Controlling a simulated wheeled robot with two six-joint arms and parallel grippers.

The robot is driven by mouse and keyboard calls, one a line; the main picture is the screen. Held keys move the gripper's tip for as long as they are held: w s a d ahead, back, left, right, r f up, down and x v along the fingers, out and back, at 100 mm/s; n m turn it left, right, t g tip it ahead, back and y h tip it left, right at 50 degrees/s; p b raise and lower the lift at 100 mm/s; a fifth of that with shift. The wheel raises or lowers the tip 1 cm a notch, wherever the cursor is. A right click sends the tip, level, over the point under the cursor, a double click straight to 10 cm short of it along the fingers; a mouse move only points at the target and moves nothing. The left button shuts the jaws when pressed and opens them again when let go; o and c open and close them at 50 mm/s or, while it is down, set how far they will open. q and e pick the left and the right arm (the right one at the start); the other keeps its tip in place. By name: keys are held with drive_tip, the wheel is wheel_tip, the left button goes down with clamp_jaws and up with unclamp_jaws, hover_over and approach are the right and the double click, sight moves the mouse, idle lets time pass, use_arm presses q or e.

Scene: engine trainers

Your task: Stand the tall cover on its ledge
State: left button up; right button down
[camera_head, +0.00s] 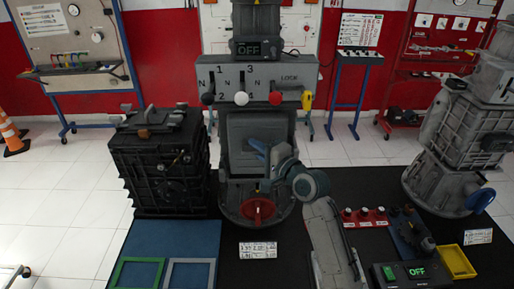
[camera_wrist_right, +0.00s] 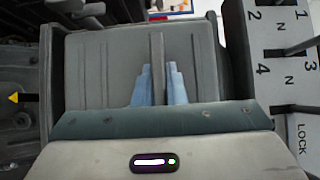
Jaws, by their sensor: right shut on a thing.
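The tall cover is a grey ribbed panel (camera_head: 248,127) on the front of the middle gearbox, under the lever panel. It looks upright. In the right wrist view its ribbed face (camera_wrist_right: 85,75) fills the middle. My right gripper (camera_head: 262,150) is in front of the cover. Its blue fingertips (camera_wrist_right: 160,80) are shut on a raised bar in the middle of the face. A narrow strip (camera_wrist_right: 45,68) runs along the cover's left edge in the wrist view; I cannot tell whether it is the ledge or whether they touch. My left gripper is not in view.
A grey lever panel (camera_head: 290,97) with coloured knobs sits just above the cover. A red handwheel (camera_head: 258,209) is below my gripper. A black housing (camera_head: 160,165) stands to the left. Red knobs (camera_head: 365,216) and a yellow tray (camera_head: 455,262) are on the right of the bench.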

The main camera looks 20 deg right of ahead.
drive_tip(key=shift+r+p, duration=0.15)
drive_tip(key=shift+p, duration=0.15)
drive_tip(key=shift+f+b, duration=0.3)
drive_tip(key=shift+f, duration=0.4)
idle(1.1)
drive_tip(key=c, duration=1.4)
unclamp_jaws()
drive_tip(key=shift+s+f, duration=0.1)
drive_tip(key=shift+f, duration=0.05)
drive_tip(key=b+v, duration=0.3)
drive_tip(key=v, duration=0.7)
drive_tip(key=shift+s, duration=0.4)
drive_tip(key=shift+d, duration=0.1)
